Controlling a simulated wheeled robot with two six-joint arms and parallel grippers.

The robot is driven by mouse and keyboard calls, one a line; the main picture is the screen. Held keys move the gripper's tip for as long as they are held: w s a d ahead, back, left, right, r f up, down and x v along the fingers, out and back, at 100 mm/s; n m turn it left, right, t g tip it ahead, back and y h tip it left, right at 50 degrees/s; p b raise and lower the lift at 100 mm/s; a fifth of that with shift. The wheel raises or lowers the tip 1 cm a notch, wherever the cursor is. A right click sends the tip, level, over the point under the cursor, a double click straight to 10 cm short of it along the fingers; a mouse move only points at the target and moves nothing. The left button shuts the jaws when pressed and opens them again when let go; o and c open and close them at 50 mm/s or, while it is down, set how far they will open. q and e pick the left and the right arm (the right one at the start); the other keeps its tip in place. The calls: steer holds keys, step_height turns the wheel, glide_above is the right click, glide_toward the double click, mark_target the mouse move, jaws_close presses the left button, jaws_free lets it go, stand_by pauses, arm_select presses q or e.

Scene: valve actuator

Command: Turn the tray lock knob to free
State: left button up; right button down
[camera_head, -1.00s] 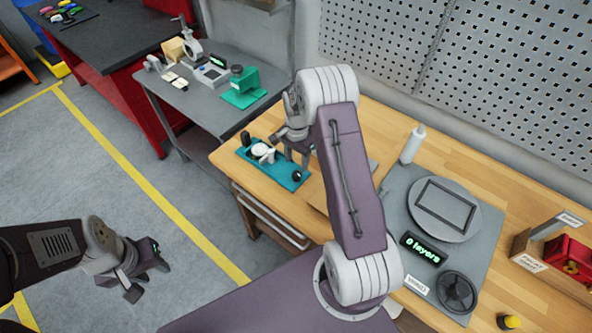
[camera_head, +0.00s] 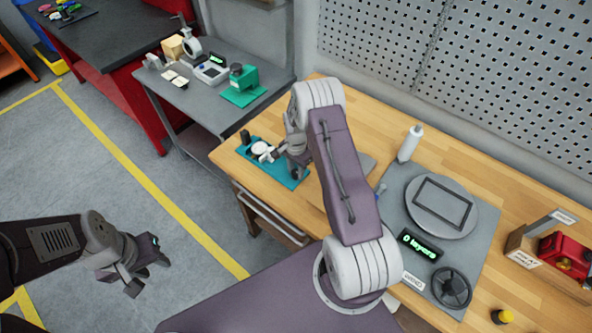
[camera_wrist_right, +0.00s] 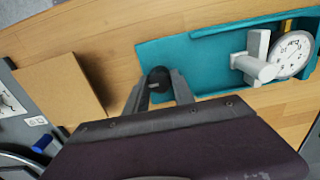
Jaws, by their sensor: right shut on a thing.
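The teal tray (camera_head: 268,171) lies near the left end of the wooden bench. The right wrist view shows its flat teal surface (camera_wrist_right: 205,70), with a white round dial (camera_wrist_right: 292,55) and a grey T-shaped handle (camera_wrist_right: 256,62) at one end. The black lock knob (camera_wrist_right: 159,79) stands at the other end. My right gripper (camera_wrist_right: 160,84) is shut on the knob, one finger on each side. In the head view my right gripper (camera_head: 297,168) hides the knob. Any marking for the knob's turn is not readable. My left gripper (camera_head: 147,271) is open and empty over the floor.
A brown board (camera_wrist_right: 62,72) lies on the bench beside the tray. A white bottle (camera_head: 410,144) stands behind. A grey side table (camera_head: 190,105) stands left.

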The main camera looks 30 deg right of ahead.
steer(key=n+b, duration=0.1)
steer(key=n, duration=0.2)
steer(key=shift+f+n+b, duration=0.1)
steer(key=shift+n+b, duration=0.2)
steer(key=n+b, duration=0.1)
steer(key=n, duration=0.3)
steer(key=shift+n, duration=0.3)
steer(key=n+b, duration=0.1)
steer(key=n, duration=0.3)
steer(key=shift+n+b, duration=0.35)
steer(key=shift+n, duration=2.15)
steer(key=c, duration=1.1)
jaws_free()
steer(key=shift+o, duration=0.2)
